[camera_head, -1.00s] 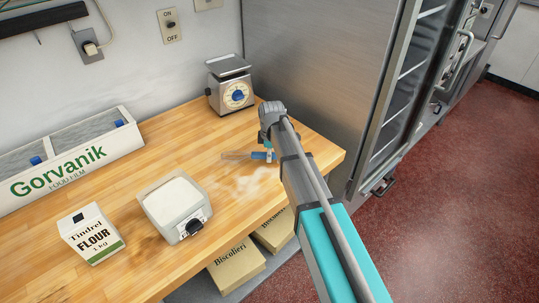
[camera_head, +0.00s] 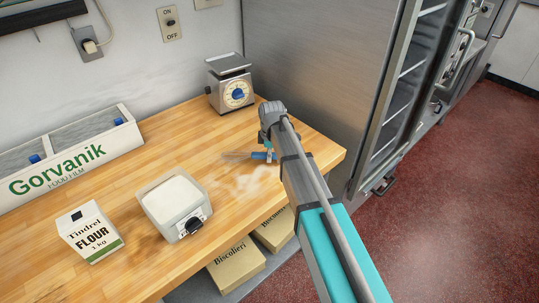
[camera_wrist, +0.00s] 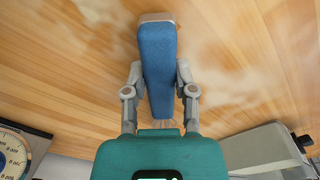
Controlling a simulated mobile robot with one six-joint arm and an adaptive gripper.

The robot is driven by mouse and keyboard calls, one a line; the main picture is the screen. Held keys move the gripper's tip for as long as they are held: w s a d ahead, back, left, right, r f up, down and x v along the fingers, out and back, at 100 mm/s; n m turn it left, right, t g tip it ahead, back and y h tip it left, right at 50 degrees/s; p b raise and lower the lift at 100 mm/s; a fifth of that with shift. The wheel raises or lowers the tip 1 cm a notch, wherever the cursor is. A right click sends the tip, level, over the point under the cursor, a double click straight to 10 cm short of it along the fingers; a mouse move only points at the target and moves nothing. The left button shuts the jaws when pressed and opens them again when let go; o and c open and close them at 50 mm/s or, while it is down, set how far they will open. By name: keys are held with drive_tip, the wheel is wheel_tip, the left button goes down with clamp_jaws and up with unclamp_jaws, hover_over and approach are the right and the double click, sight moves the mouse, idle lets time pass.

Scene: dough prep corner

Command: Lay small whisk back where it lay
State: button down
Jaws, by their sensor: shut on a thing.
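The small whisk has a blue handle and thin wires. In the head view the whisk (camera_head: 259,155) lies level at or just above the wooden worktop, wires toward the left; I cannot tell whether it touches the wood. In the wrist view its blue handle (camera_wrist: 158,65) runs between the two grey fingers of my gripper (camera_wrist: 159,85), which are shut on it. The wires show only a little beyond my teal gripper body. In the head view my gripper (camera_head: 270,150) is largely hidden by my arm.
White flour smears (camera_head: 240,183) mark the worktop (camera_head: 140,180) beside the whisk. A steel cabinet (camera_head: 310,60) rises at the right.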

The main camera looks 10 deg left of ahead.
drive_tip(key=shift+f+b, duration=0.35)
drive_tip(key=shift+f, duration=0.05)
drive_tip(key=shift+c, duration=1.7)
unclamp_jaws()
drive_tip(key=shift+r, duration=0.2)
wheel_tip(320, 180, up, 8)
drive_tip(key=p, duration=0.8)
drive_tip(key=shift+f, duration=0.15)
drive_tip(key=s+d+m, duration=0.9)
drive_tip(key=d, duration=0.4)
drive_tip(key=s+d+m, duration=0.9)
drive_tip(key=d+m, duration=0.1)
drive_tip(key=d, duration=0.4)
drive_tip(key=shift+s, duration=0.4)
